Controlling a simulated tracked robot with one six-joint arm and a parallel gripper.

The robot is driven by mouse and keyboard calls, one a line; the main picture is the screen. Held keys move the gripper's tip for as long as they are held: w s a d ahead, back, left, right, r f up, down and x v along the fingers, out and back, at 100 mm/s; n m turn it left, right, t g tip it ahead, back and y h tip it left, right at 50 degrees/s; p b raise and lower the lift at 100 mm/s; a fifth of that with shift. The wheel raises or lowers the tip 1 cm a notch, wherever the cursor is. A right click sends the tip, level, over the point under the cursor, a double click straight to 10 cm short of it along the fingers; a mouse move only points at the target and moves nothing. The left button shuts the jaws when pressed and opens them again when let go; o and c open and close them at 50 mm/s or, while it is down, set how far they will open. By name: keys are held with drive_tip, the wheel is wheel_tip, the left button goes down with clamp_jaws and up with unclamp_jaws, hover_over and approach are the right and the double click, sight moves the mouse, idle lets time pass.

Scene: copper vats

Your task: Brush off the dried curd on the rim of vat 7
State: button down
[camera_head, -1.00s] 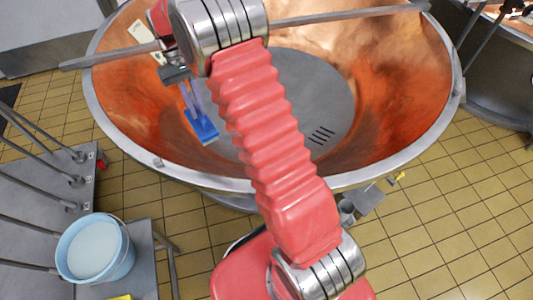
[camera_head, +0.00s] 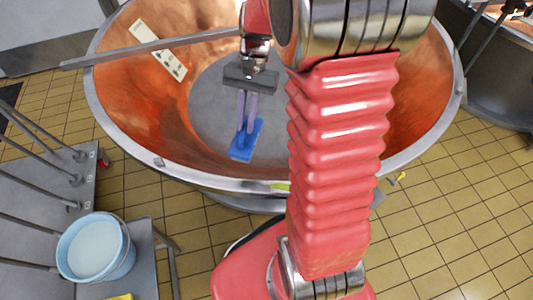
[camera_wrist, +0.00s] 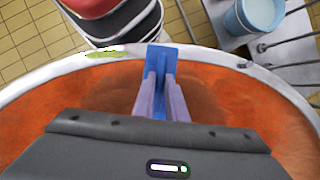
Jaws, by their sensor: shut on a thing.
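A large copper vat (camera_head: 150,110) with a grey metal rim (camera_head: 215,182) fills the middle of the head view; no number shows on it. A yellow-green patch, seemingly the dried curd (camera_head: 280,187), lies on the near rim just left of my arm. It also shows on the rim left of the brush in the wrist view (camera_wrist: 105,54). My gripper (camera_head: 247,122) is shut on a blue brush (camera_head: 241,152), its pale purple fingers around the handle. The brush hangs head down over the vat's inside in the head view. In the wrist view the brush (camera_wrist: 162,52) overlaps the rim; contact cannot be told.
A grey bar (camera_head: 160,46) crosses above the vat. A white scale strip (camera_head: 157,50) is on its inner wall. A light blue bucket (camera_head: 115,268) with pale contents stands on a small stand at lower left, beside a grey unit with pipes (camera_head: 45,200). Another vat (camera_head: 490,80) is at right.

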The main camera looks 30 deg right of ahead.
drive_tip(key=s+m+t+y, duration=0.1)
drive_tip(key=s+m+t, duration=0.1)
drive_tip(key=s+m, duration=0.5)
drive_tip(key=s+f, duration=0.1)
drive_tip(key=s, duration=0.3)
drive_tip(key=shift+s+a, duration=0.2)
drive_tip(key=shift+s, duration=0.15)
drive_tip(key=shift+f, duration=0.1)
